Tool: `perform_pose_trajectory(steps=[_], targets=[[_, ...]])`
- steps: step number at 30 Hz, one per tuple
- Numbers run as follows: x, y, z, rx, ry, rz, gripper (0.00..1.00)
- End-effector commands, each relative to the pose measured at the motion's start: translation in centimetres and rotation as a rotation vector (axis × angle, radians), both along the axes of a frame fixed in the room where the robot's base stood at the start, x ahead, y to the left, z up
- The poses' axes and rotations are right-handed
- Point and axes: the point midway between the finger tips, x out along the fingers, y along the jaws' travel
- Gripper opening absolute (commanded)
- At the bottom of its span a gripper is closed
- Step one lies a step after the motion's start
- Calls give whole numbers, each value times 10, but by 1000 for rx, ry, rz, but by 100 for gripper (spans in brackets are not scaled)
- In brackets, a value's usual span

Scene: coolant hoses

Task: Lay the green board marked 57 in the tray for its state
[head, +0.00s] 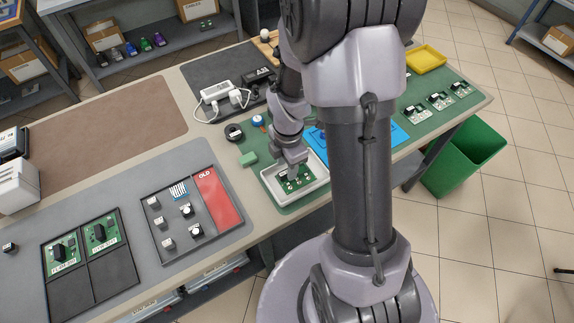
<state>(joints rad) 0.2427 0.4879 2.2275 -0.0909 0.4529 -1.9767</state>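A green board (293,187) with dark parts lies in a white-rimmed tray (324,187) on the green mat. My gripper (287,166) is right over this board, pointing down. Its fingers are small and partly hidden, so I cannot tell whether they are open, shut, or touching the board. Several green boards with white labels (439,101) lie in a row at the mat's right end. Two more labelled green boards (63,255) (101,233) lie in the far compartments of a black divided tray (117,275). I cannot read a 57 on any board.
A grey tray marked OLD (166,240), with a red section, holds several small parts. A blue tray or mat (393,135) is partly behind my arm. A yellow tray (427,58) stands at the back. A green bin (465,158) is on the floor. A brown mat (110,125) is clear.

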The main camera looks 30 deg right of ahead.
Motion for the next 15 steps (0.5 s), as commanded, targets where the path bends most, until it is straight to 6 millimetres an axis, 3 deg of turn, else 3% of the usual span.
perform_pose_trajectory(steps=[1, 6, 15], targets=[[1, 0, 19, -1, -5, 1, 39], [-1, 0, 70, -2, -5, 0, 39], [-4, 4, 120, 1, -19, -55, 39]])
